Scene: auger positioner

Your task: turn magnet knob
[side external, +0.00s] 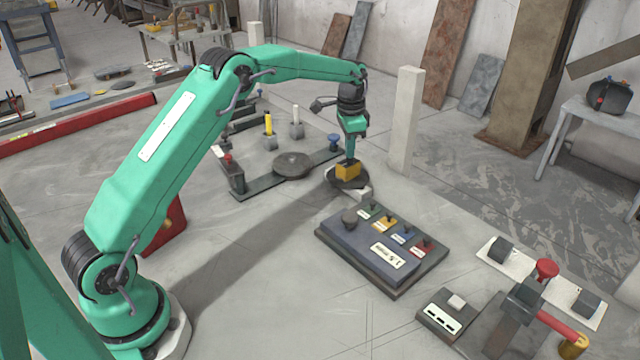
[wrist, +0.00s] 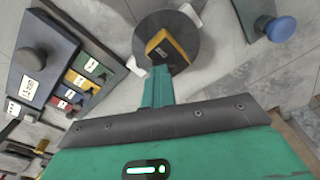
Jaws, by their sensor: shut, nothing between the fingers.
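My gripper (side external: 351,157) points down over a yellow block (side external: 347,173) that sits on a dark round disc (side external: 352,184). Its fingers are shut with nothing between them, and the tips are at or just above the block; I cannot tell whether they touch. In the wrist view the closed fingers (wrist: 160,78) end by the near side of the yellow block (wrist: 166,50), which lies on the disc (wrist: 188,25). No label marks the magnet knob, so I cannot tell for sure which part it is.
A blue panel (side external: 340,237) with a dark knob and several small coloured switches stands in front. A blue knob (side external: 333,140) is on a dark rail behind left. A white post (side external: 405,120) stands close right of my gripper. A red knob (side external: 546,269) is at front right.

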